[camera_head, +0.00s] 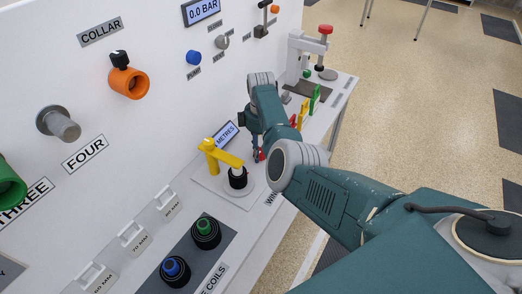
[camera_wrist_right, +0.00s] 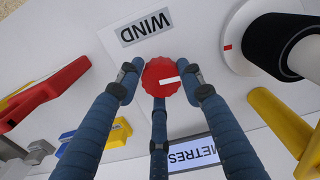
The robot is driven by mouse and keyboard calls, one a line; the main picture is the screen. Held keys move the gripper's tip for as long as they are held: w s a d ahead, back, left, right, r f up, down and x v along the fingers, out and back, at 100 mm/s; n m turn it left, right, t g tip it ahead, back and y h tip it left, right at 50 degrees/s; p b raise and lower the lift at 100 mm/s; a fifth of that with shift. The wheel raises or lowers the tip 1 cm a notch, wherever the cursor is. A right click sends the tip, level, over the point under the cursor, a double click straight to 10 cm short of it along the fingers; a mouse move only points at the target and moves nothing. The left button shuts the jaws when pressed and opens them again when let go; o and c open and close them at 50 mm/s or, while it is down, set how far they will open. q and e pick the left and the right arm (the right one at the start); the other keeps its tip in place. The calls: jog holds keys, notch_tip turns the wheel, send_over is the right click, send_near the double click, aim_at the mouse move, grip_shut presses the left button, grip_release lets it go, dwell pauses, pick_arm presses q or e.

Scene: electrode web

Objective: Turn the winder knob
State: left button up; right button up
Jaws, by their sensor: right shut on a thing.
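The winder knob (camera_wrist_right: 160,77) is a red, scalloped disc with a white mark, seen in the right wrist view below the WIND label (camera_wrist_right: 145,27). My right gripper (camera_wrist_right: 161,84) has its dark blue fingers closed around the knob's rim, on both sides and from below. In the head view a bit of the red knob (camera_head: 260,156) shows at the right gripper (camera_head: 256,150), mostly hidden by my arm. The METRES display (camera_head: 228,134) stands beside it. My left gripper is in neither view.
A yellow arm (camera_head: 222,153) over a black roll (camera_head: 238,178) stands left of the gripper. Coils with green (camera_head: 204,226) and blue (camera_head: 171,267) tops are nearer. Yellow, red and green pieces (camera_head: 314,99) and a press (camera_head: 305,52) stand farther along the bench.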

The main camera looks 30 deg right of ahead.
jog(key=shift+s+d+f+m, duration=0.1)
jog(key=shift+s+f+m, duration=0.1)
jog(key=shift+s+m, duration=0.1)
dwell(0.5)
